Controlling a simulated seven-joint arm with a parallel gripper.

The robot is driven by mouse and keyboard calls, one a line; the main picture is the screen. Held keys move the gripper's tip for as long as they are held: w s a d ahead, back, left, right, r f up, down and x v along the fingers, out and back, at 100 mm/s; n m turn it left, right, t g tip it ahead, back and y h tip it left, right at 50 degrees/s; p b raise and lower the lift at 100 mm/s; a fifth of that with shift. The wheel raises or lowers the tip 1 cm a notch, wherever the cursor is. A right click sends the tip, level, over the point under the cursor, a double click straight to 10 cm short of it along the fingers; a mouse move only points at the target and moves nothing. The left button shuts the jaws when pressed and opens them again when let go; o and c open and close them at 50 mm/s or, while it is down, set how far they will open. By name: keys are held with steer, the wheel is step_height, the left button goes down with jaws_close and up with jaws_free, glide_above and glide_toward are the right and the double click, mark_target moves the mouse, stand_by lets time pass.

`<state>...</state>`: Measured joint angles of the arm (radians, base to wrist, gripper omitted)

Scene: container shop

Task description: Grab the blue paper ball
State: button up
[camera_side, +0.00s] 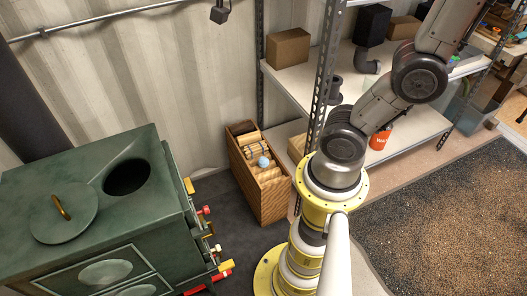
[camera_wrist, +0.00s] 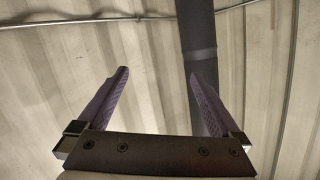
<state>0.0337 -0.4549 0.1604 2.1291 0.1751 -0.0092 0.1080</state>
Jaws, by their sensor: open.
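A small light-blue ball (camera_side: 263,162) lies in the open top of a tall wooden box (camera_side: 262,186) on the floor, in the middle of the side view. It rests on or beside other contents there; I cannot tell which. My gripper (camera_wrist: 158,92) shows in the wrist view with its two purple-grey fingers spread wide and nothing between them. It faces the corrugated wall, and no ball shows in that view. In the side view my gripper is not visible, so its distance from the ball cannot be told.
A dark green stove (camera_side: 105,215) with a round top opening and red and yellow handles stands left of the box. A metal shelf (camera_side: 318,90) with boxes and an orange container (camera_side: 380,138) stands to the right. A dark pipe (camera_wrist: 199,60) runs up the wall.

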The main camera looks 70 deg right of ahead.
steer(key=w+d+f+m+t+h, duration=0.1)
steer(key=w+d+f+m+h, duration=0.25)
steer(key=w, duration=0.65)
steer(key=w+d+f+m+t+h, duration=0.15)
steer(key=w+d+f, duration=0.25)
steer(key=w+d, duration=0.4)
steer(key=w+d+f+m+g+h, duration=0.1)
steer(key=w+d+f+h, duration=0.15)
steer(key=f, duration=0.45)
steer(key=w+d+f+m+g+h, duration=0.1)
steer(key=d+f, duration=0.3)
steer(key=f, duration=0.3)
steer(key=w+d+f+m+g+h, duration=0.1)
steer(key=w+d+f+h, duration=0.1)
steer(key=d+f, duration=0.35)
steer(key=g, duration=0.8)
glide_toward(264, 161)
steer(key=shift+w+d+f+m+h, duration=0.45)
steer(key=shift+w+d+f, duration=0.35)
steer(key=shift+w+d, duration=0.3)
steer(key=shift+s+x, duration=0.15)
steer(key=shift+x, duration=1.3)
steer(key=shift+s+x, duration=0.15)
steer(key=shift+x, duration=1.35)
steer(key=shift+f, duration=0.15)
steer(key=c, duration=1.4)
